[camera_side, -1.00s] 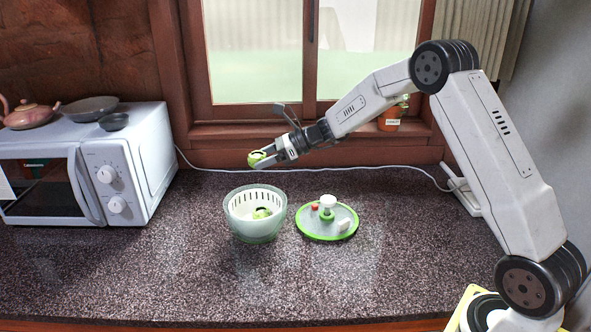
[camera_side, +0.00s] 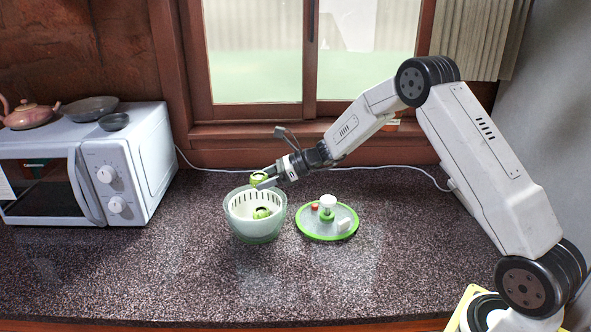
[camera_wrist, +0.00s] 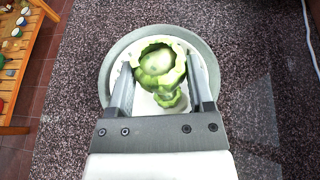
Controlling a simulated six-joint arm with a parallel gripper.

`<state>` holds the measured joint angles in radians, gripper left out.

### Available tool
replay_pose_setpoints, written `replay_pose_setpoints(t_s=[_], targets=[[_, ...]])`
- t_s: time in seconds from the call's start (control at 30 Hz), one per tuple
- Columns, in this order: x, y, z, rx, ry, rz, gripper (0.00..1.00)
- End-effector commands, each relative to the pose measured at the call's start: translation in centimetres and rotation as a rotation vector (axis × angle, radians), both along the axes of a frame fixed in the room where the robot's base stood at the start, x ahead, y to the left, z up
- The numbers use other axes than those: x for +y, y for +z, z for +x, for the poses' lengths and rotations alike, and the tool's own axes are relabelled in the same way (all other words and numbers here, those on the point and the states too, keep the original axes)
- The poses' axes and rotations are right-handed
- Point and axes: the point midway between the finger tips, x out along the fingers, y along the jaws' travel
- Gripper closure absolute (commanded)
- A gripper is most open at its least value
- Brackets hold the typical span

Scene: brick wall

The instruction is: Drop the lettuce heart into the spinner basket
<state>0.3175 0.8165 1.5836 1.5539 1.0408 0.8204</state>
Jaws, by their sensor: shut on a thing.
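My gripper (camera_side: 265,180) is shut on the lettuce heart (camera_side: 258,181), a small pale green round piece, and holds it just above the back rim of the spinner basket. The spinner basket (camera_side: 238,206) is white and slotted, set in a translucent greenish bowl (camera_side: 256,232). Another green piece (camera_side: 262,213) lies inside the basket. In the wrist view the lettuce heart (camera_wrist: 160,62) is between my two fingers, over the basket (camera_wrist: 206,72). The second green piece (camera_wrist: 168,98) shows below it, partly hidden.
A green-rimmed round lid (camera_side: 318,234) with a white knob and small items lies to the right of the bowl. A white microwave (camera_side: 140,170) stands at the left, with dishes on top. A white cable (camera_side: 390,167) runs along the back. The front counter is clear.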

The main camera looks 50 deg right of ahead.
Motion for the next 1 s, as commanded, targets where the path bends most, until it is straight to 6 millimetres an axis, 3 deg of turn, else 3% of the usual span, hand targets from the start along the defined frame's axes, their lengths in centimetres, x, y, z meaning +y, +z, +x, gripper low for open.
replay_pose_setpoints(t_s=[0.23, 0.27, 0.33, 0.73, 1.0], targets=[[0.0, 0.0, 0.0, -0.001, 0.0, -0.001, 0.9], [0.0, 0.0, 0.0, -0.001, 0.0, -0.001, 0.23], [0.0, 0.0, 0.0, -0.001, 0.0, -0.001, 0.01], [-0.3, 0.2, -0.3, -0.001, 0.0, -0.001, 0.0], [-2.3, 1.2, -1.8, -0.002, -0.001, 0.0, 0.0]])
